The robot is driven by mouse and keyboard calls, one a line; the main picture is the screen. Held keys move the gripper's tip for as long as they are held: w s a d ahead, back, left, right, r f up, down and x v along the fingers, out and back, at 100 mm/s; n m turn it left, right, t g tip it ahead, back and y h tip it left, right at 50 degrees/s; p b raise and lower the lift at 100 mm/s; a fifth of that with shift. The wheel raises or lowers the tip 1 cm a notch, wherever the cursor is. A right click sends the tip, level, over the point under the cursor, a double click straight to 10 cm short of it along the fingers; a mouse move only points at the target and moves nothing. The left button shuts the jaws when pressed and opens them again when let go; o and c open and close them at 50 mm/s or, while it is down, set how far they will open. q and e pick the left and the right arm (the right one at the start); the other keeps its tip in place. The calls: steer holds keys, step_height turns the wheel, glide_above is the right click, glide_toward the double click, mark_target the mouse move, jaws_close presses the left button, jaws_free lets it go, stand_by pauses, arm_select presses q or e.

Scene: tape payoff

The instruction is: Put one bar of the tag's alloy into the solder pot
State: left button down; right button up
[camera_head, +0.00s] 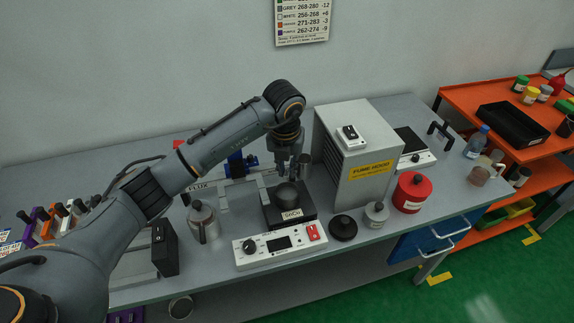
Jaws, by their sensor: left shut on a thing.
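The solder pot (287,195) is a dark round crucible set in a black square base on the bench. A white tag (292,214) on its front seems to read SnCu. My left gripper (292,170) comes down just above and behind the pot, pointing downward. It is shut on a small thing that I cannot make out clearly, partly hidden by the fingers. A white control box (280,247) with a dark display and a red switch stands in front of the pot. My right gripper is not in view.
A grey fume hood (357,150) stands close right of the pot. A metal jug (203,222) stands to the left. A red canister (412,192), a small grey bottle (376,214) and a black knob-topped lid (343,228) lie to the right. An orange cart (462,98) stands farther right.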

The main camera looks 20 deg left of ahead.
arm_select(q)
step_height(320, 180, down, 4)
steer(key=shift+r+b, duration=0.25)
steer(key=shift+b, duration=0.65)
steer(key=shift+f+b, duration=0.95)
steer(key=shift+f, duration=0.25)
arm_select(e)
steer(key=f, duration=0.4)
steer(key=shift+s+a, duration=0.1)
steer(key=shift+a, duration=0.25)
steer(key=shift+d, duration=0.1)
arm_select(q)
steer(key=c, duration=1.3)
jaws_free()
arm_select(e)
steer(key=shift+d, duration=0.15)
arm_select(q)
steer(key=shift+o, duration=0.2)
step_height(320, 180, up, 8)
steer(key=p, duration=0.4)
steer(key=shift+p, duration=0.35)
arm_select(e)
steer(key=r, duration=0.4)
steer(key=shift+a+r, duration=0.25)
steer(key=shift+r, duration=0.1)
arm_select(q)
steer(key=shift+f, duration=0.1)
